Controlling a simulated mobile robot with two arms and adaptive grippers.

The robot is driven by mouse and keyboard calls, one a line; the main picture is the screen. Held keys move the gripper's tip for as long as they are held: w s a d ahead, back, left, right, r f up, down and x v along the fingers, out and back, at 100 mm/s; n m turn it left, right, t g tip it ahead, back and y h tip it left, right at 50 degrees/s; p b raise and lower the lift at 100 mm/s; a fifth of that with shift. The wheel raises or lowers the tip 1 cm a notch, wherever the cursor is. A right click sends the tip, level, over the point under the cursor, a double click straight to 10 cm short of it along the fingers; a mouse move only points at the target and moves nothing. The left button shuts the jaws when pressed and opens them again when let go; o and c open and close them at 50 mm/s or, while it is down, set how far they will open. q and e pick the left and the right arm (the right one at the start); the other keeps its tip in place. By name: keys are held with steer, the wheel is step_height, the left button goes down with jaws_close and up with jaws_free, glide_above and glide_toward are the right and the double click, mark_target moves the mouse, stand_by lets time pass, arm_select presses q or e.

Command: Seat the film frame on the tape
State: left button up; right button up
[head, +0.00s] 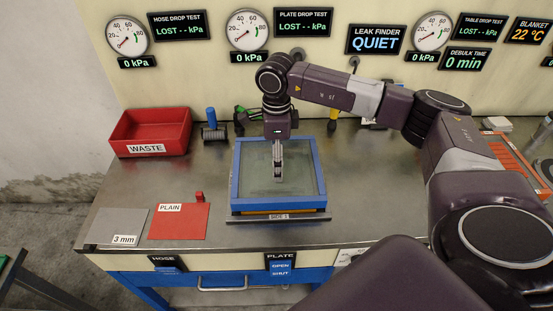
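I cannot tell if the frame touches the tape all round. My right gripper (279,178) points down over the middle of the film, inside the frame's outline. Its fingers are seen nearly edge-on, so their opening is unclear, as is contact with the film. Nothing shows held in it. My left gripper is out of view.
A dark bar marked SIDE 1 (279,217) lies in front of the frame. To the left are a red WASTE bin (150,132), a blue-handled roller (212,124), a red sheet (180,222) and a grey sheet (117,226). My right arm spans the bench's right side.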

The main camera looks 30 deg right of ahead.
steer(key=shift+f, duration=0.25)
stand_by(0.7)
steer(key=o, duration=1.7)
steer(key=shift+c, duration=0.2)
step_height(320, 180, up, 12)
steer(key=shift+r, duration=0.1)
